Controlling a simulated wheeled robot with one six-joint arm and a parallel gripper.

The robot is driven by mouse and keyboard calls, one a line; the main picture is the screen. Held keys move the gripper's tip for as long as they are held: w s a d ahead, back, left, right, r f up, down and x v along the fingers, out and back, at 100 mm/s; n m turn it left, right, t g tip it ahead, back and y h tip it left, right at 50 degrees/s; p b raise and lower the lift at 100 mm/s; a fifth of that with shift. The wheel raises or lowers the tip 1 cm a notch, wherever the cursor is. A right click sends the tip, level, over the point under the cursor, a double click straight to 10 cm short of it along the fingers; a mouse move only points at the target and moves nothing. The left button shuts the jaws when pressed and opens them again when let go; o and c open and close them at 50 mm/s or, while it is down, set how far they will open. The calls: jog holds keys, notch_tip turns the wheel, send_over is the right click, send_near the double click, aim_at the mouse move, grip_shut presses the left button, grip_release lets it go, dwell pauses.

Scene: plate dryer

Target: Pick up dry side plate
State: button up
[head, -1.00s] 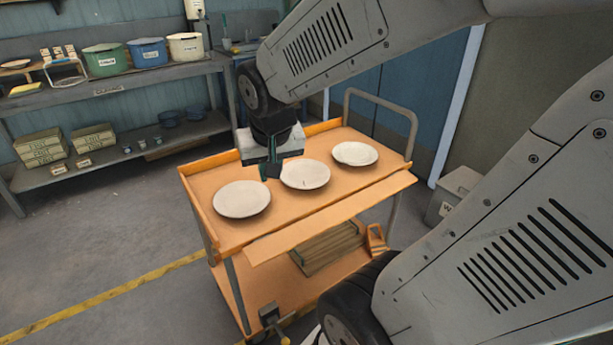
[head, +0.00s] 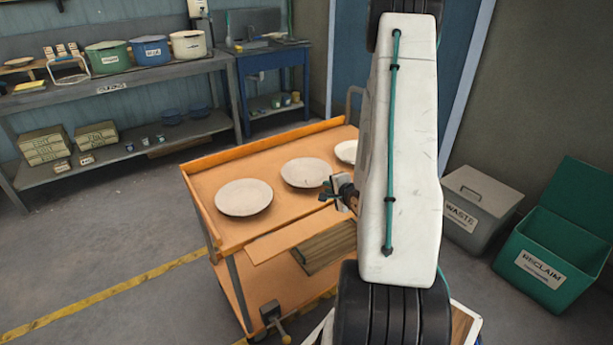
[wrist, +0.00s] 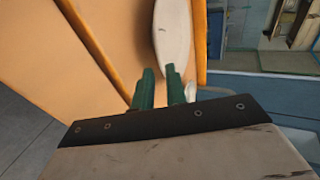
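Three pale side plates lie apart on the orange cart top: a left one (head: 244,198), a middle one (head: 306,173), and a right one (head: 346,151) partly hidden behind my arm. I cannot tell which is dry. My gripper (head: 326,190) is above the cart's front side, close to the near right edge of the middle plate.
The orange cart (head: 222,222) has raised edges. A grey waste bin (head: 478,205) and a green reclaim bin (head: 548,250) stand at the right. A shelf with pots (head: 108,58) and a blue table (head: 270,62) stand behind. Floor at the left is clear.

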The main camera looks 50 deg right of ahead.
aim_at(319, 184)
jog(key=x, duration=0.7)
jog(key=shift+w+a+f, duration=0.1)
jog(key=shift+w+f, duration=0.15)
jog(key=shift+w, duration=0.1)
grip_shut()
jog(key=shift+r, duration=0.15)
